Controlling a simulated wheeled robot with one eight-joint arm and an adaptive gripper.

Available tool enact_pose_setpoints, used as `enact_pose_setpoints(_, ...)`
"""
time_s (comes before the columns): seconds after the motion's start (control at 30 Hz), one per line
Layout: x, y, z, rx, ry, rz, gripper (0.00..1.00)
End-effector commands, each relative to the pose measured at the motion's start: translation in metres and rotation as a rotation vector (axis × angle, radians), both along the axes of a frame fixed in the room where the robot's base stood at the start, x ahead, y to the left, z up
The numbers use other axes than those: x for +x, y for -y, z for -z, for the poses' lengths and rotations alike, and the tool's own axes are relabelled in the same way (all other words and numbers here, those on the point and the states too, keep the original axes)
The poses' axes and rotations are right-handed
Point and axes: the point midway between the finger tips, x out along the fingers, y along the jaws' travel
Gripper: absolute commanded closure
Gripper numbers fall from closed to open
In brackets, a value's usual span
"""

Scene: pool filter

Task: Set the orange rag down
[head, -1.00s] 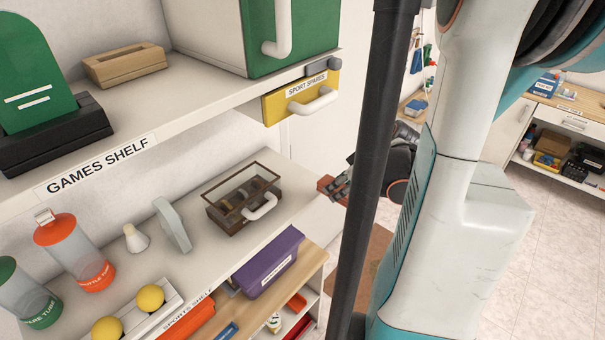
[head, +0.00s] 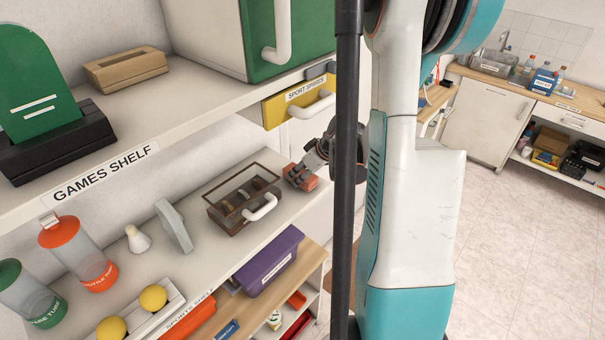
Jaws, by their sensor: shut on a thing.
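My gripper (head: 311,166) is at the right end of the middle shelf, the sport shelf (head: 215,262), partly behind my black column. It is shut on the orange rag (head: 299,178), a small folded reddish-orange block at its fingertips. The rag is just right of the brown glass-lidded box (head: 229,219) with a white handle. It appears over the shelf's right end; I cannot tell whether it touches the surface.
Left on the shelf are a grey plate (head: 174,226), a white bulb-shaped piece (head: 137,239) and an orange-capped tube (head: 78,254). The yellow drawer (head: 290,108) is above the gripper. A purple bin (head: 268,262) is below. Little free shelf shows near the rag.

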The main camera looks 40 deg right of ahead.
Motion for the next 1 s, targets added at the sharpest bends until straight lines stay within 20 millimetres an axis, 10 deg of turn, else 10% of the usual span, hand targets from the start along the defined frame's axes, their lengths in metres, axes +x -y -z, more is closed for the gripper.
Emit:
enact_pose_setpoints(0.47,-0.0007,-0.0003,0.0098,0.000,0.000,0.000,0.78)
enact_pose_setpoints(0.5,-0.0006,-0.0003,0.0102,0.000,0.000,0.000,0.57)
enact_pose_setpoints(0.6,-0.0006,-0.0003,0.0091,0.000,0.000,0.000,0.39)
enact_pose_setpoints(1.0,-0.0007,-0.0003,0.0062,0.000,0.000,0.000,0.39)
